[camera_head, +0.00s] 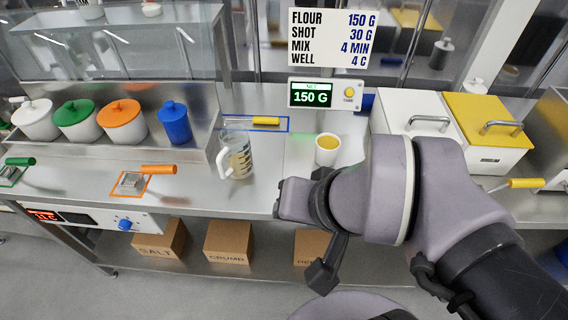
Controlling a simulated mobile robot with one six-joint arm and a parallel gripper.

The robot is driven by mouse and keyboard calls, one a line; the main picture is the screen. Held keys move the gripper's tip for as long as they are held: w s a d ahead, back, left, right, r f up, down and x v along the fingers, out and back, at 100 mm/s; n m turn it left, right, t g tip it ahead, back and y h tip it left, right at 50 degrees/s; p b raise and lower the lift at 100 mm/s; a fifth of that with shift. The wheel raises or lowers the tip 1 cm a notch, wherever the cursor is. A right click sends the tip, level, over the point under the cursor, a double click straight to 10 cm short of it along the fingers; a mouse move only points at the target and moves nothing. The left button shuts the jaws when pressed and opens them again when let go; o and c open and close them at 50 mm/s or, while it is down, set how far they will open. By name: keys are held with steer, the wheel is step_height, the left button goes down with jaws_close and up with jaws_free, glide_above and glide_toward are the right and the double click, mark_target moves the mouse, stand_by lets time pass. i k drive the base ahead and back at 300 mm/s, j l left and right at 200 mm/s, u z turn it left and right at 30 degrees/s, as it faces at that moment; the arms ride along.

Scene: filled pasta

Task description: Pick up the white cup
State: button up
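The white cup (326,157) stands upright on the steel counter, just below the 150 G scale display, with yellow contents at its top. My gripper (318,225) is at the left end of my arm, below the cup in the picture and apart from it. The cup's lower right edge is close to my arm in the picture.
A clear measuring jug (237,157) stands left of the cup. The scale display (312,94) is behind it. White and yellow lidded bins (488,125) stand at the right, and several coloured pots (122,120) at the left. Labelled boxes (228,242) sit on the lower shelf.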

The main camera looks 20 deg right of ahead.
mark_target(328, 144)
steer(key=z, duration=3.1)
steer(key=u, duration=0.5)
steer(key=j+u, duration=0.1)
steer(key=u, duration=0.85)
steer(key=j+u, duration=0.1)
steer(key=u, duration=0.9)
steer(key=j+z, duration=0.3)
steer(key=j, duration=0.15)
steer(key=j+z, duration=0.3)
steer(key=j, duration=0.15)
